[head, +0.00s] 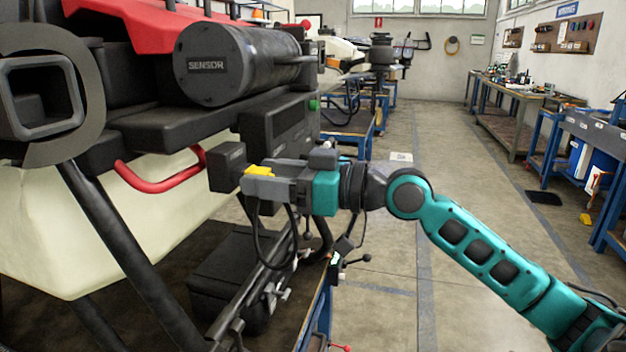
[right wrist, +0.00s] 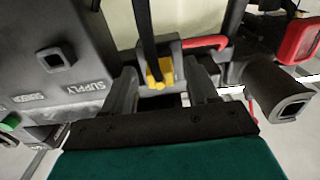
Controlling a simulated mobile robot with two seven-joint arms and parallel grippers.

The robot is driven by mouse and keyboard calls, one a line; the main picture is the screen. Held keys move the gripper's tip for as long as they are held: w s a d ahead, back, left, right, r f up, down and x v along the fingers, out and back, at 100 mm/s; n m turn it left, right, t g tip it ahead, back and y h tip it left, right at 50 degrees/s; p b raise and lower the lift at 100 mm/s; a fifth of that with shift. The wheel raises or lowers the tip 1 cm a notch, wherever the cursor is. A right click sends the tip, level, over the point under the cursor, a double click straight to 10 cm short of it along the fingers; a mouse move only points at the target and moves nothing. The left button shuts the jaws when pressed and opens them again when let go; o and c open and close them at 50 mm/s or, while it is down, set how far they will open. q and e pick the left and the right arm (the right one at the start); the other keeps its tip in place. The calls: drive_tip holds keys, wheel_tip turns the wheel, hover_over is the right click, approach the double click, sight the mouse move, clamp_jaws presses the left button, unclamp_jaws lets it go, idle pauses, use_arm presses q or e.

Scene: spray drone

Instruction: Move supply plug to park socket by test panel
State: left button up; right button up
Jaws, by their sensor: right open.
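My right gripper (head: 250,187) reaches in from the right at the side of the machine, with its jaws open. In the right wrist view its two grey fingers (right wrist: 163,88) stand on either side of a grey plug with a yellow part (right wrist: 157,72). The yellow part also shows in the head view (head: 259,170), beside a dark block (head: 228,166) past the fingertips. I cannot tell whether the plug is seated in that block. A black cable (right wrist: 143,25) runs from the plug. A square opening (right wrist: 55,58) labelled SUPPLY shows at left in the wrist view. My left gripper is not in view.
A dark panel box (head: 275,130) with a green button (head: 314,104) sits just above my right gripper. A SENSOR cylinder (head: 230,66) and a red handle (head: 165,182) are close by. The floor (head: 400,300) to the right is mostly free; workbenches (head: 525,100) stand beyond.

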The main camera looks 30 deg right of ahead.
use_arm(q)
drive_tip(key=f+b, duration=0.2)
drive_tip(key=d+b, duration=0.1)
drive_tip(key=b, duration=0.1)
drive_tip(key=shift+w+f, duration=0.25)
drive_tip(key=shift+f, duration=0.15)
use_arm(e)
drive_tip(key=v, duration=1.3)
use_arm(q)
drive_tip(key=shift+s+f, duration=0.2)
